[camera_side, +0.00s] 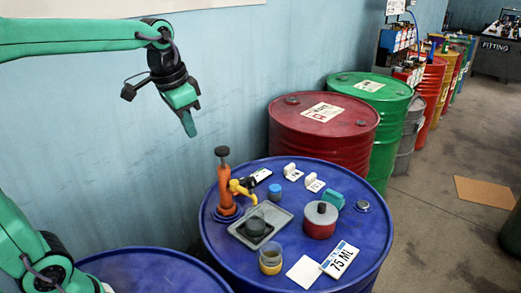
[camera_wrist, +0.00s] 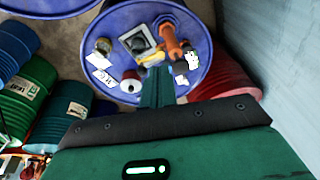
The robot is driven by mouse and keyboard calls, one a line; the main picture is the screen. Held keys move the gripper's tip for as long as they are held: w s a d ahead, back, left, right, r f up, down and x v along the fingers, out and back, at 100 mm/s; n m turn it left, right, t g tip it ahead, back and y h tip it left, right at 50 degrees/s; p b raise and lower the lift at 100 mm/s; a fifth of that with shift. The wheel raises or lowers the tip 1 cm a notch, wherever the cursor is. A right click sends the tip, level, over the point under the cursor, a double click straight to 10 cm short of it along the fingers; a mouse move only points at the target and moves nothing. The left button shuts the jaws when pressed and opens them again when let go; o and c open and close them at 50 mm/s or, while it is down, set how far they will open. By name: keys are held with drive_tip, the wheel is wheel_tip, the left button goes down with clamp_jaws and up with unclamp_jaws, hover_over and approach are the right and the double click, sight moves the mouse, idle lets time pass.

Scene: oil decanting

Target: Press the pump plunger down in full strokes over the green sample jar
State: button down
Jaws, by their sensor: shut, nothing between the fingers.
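The pump (camera_side: 226,190) is an orange upright body with a black plunger knob (camera_side: 222,152) on top, standing up, and a yellow spout (camera_side: 240,187) pointing right. It stands at the left of the blue drum's lid. A dark grey-green jar (camera_side: 256,226) sits in a grey tray (camera_side: 240,236) in front of the spout; its exact colour is hard to tell. My gripper (camera_side: 190,132) is shut and empty, above and left of the plunger, well apart from it. In the wrist view my fingers (camera_wrist: 157,72) point toward the drum top, with the orange pump (camera_wrist: 170,42) just beyond.
The blue drum lid (camera_side: 225,255) also holds a clear jar with amber contents (camera_side: 270,261), a red tin (camera_side: 320,222), a teal block (camera_side: 335,198), a blue cap (camera_side: 275,193) and several white cards. A red drum (camera_side: 320,150) stands behind. The air around my gripper is clear.

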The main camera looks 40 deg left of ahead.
drive_tip(key=m+g, duration=0.1)
approach(220, 149)
drive_tip(key=r, duration=0.1)
drive_tip(key=shift+w+a+f+m+g, duration=0.15)
drive_tip(key=shift+w+a+m+g, duration=0.2)
drive_tip(key=shift+m+g, duration=0.05)
drive_tip(key=shift+f, duration=0.15)
drive_tip(key=shift+w+d+f, duration=0.1)
drive_tip(key=shift+w+f, duration=0.05)
drive_tip(key=shift+f, duration=1.55)
drive_tip(key=shift+w+d+f, duration=0.1)
drive_tip(key=shift+w+f, duration=0.05)
drive_tip(key=shift+f, duration=1.55)
